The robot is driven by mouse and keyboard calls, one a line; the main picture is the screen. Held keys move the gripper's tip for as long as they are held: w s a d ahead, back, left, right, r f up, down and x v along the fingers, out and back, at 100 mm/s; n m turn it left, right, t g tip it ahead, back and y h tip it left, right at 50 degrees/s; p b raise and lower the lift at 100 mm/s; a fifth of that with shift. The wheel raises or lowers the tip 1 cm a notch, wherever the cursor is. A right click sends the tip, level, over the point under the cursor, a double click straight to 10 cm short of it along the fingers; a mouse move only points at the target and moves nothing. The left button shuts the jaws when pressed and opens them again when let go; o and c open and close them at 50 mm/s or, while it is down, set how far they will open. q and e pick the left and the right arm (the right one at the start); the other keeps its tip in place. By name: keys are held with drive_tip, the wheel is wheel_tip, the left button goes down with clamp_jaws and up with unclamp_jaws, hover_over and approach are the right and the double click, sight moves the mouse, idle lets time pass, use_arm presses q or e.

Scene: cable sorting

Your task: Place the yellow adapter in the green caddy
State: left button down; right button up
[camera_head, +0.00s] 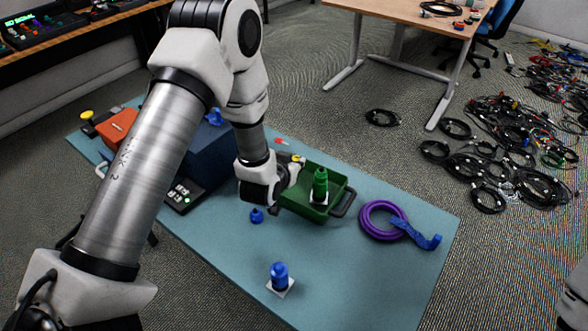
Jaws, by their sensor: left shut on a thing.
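A green bottle-shaped adapter (320,184) on a white base stands at the caddy. My left gripper (294,170) is at the caddy's left side, partly hidden by its own wrist. It is shut on a small yellow thing, seemingly the yellow adapter (297,158), which shows at its fingertips. Whether it touches the caddy I cannot tell. Another yellow-topped piece (86,115) is at the mat's far left. My right gripper is out of view.
A blue adapter (279,275) on a white base stands near the front; a smaller blue piece (257,215) lies behind it. A purple cable coil (380,220) with a blue connector lies right of the caddy. A dark blue box (212,155) stands left. The front right mat is clear.

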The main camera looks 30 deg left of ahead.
use_arm(q)
wheel_tip(320, 180, down, 3)
drive_tip(key=shift+f, duration=0.15)
drive_tip(key=c, duration=1)
unclamp_jaws()
drive_tip(key=shift+s+r, duration=0.2)
drive_tip(key=shift+r, duration=0.05)
drive_tip(key=v, duration=1.1)
drive_tip(key=shift+s+d+r+b, duration=0.15)
drive_tip(key=shift+s+r+b, duration=0.1)
drive_tip(key=shift+b, duration=0.05)
